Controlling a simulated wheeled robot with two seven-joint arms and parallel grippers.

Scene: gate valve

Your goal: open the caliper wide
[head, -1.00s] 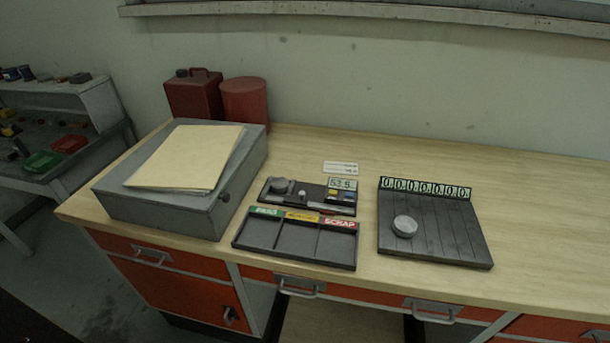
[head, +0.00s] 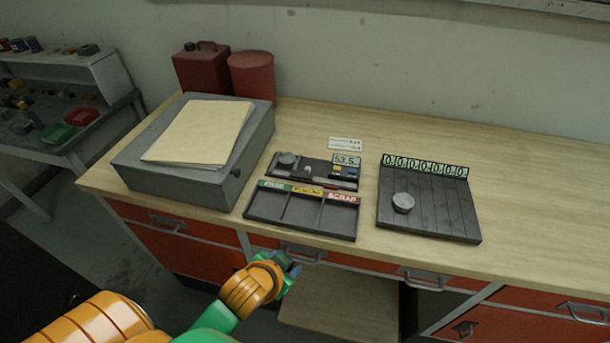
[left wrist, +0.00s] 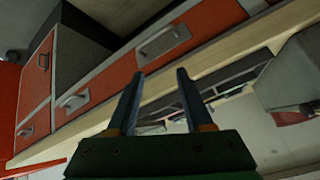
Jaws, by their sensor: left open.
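The caliper (head: 315,171) appears to be the dark flat device on the bench in the head view. It has a grey round piece at its left, a small pale knob, a display reading 53.5, and small yellow and blue parts. My left gripper (head: 290,266) is in front of the bench edge, nearer than the caliper and apart from it. In the left wrist view the gripper (left wrist: 157,73) is open and empty, its two fingers spread. The caliper is not clearly visible there. My right gripper is not in view.
A three-compartment tray (head: 250,213) with green, yellow and red labels lies just in front of the caliper. A grooved plate (head: 440,217) with a round disc and counter is at right. A grey box (head: 150,180) stands left. The bench is clear at far right.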

